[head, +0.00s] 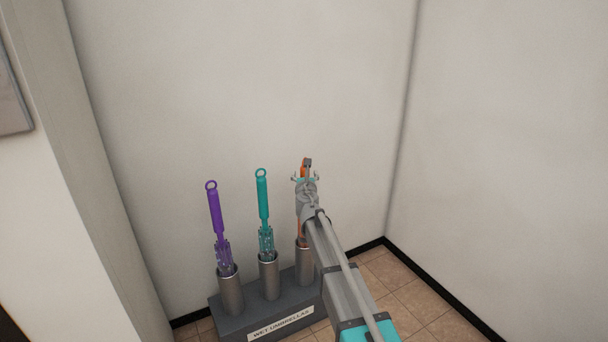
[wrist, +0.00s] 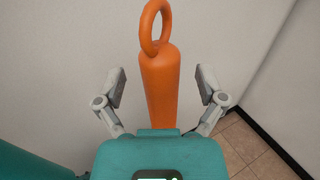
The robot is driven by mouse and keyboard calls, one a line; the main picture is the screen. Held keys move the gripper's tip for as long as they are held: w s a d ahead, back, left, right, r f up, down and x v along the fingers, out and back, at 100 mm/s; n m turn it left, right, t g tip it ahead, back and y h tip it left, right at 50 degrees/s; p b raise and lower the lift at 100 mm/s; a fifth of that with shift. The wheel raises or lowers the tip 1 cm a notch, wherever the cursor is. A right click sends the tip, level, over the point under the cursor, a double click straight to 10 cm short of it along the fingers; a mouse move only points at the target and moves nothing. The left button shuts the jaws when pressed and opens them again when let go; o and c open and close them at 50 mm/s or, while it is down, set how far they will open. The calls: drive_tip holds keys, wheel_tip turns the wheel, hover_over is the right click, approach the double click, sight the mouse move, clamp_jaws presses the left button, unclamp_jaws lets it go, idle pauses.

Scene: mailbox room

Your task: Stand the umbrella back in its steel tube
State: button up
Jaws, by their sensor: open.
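An orange umbrella (head: 302,232) stands upright in the right-hand steel tube (head: 304,262), its lower part inside the tube. My gripper (head: 305,179) is at its handle and, with my arm, hides much of the umbrella in the head view. In the wrist view the orange handle (wrist: 160,90) with its ring top rises between the fingers of my gripper (wrist: 161,88). The fingers are open, with a visible gap on each side of the handle.
A purple umbrella (head: 215,210) and a teal umbrella (head: 262,198) stand in the left and middle tubes. The dark base (head: 235,325) carries a "WET UMBRELLAS" label. Walls close in behind and at the right; tiled floor (head: 400,290) is clear at the right.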

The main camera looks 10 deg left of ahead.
drive_tip(key=s+d, duration=0.1)
drive_tip(key=s, duration=1)
drive_tip(key=shift+d, duration=0.25)
idle(0.6)
drive_tip(key=s+d+f+m+g+h, duration=0.2)
drive_tip(key=s+d+f+m+h, duration=0.1)
drive_tip(key=d+m, duration=0.4)
drive_tip(key=s+d+f+m+g+h, duration=0.3)
drive_tip(key=d+m, duration=0.5)
drive_tip(key=s+d+f+m+g+h, duration=0.2)
drive_tip(key=s+d+f+m+h, duration=0.1)
drive_tip(key=d+m, duration=0.4)
drive_tip(key=s+d+f+m+g+y, duration=0.25)
drive_tip(key=s+f+m+g, duration=0.2)
drive_tip(key=s+m, duration=0.45)
drive_tip(key=s+d+f+m+g+y, duration=0.1)
drive_tip(key=s+f+m+g+y, duration=0.45)
drive_tip(key=s, duration=0.65)
wheel_tip(320, 180, up, 37)
drive_tip(key=m+h+p, duration=0.1)
drive_tip(key=p, duration=3.5)
drive_tip(key=shift+w+a+g+h, duration=0.25)
drive_tip(key=shift+g+h, duration=0.05)
drive_tip(key=shift+g, duration=0.1)
drive_tip(key=shift+f, duration=0.15)
